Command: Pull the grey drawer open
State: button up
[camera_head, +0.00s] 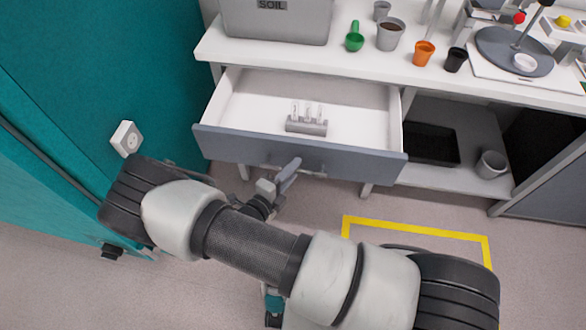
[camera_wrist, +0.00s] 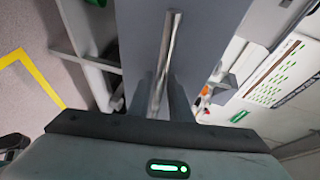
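The grey drawer (camera_head: 230,143) is pulled out from under the white bench top, and its white inside shows in the head view. A small grey rack (camera_head: 306,126) with several clear tubes stands in it. The drawer's bar handle (camera_head: 312,172) is on the grey front, which also fills the upper middle of the wrist view (camera_wrist: 205,35). My gripper (camera_head: 289,171) is at the handle. In the wrist view the handle bar (camera_wrist: 168,55) runs between my two fingers (camera_wrist: 163,98), which look closed on it; the exact contact is partly hidden.
A grey soil bin (camera_head: 275,22), a green scoop (camera_head: 354,38) and several pots stand on the bench (camera_head: 300,56). An open shelf (camera_head: 470,182) with a black tray (camera_head: 430,146) is to the right. A teal wall is at left. Floor with yellow tape (camera_head: 415,228) is clear in front.

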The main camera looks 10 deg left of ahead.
jog(key=v, duration=1.7)
jog(key=shift+s+r, duration=0.15)
jog(key=shift+s, duration=0.05)
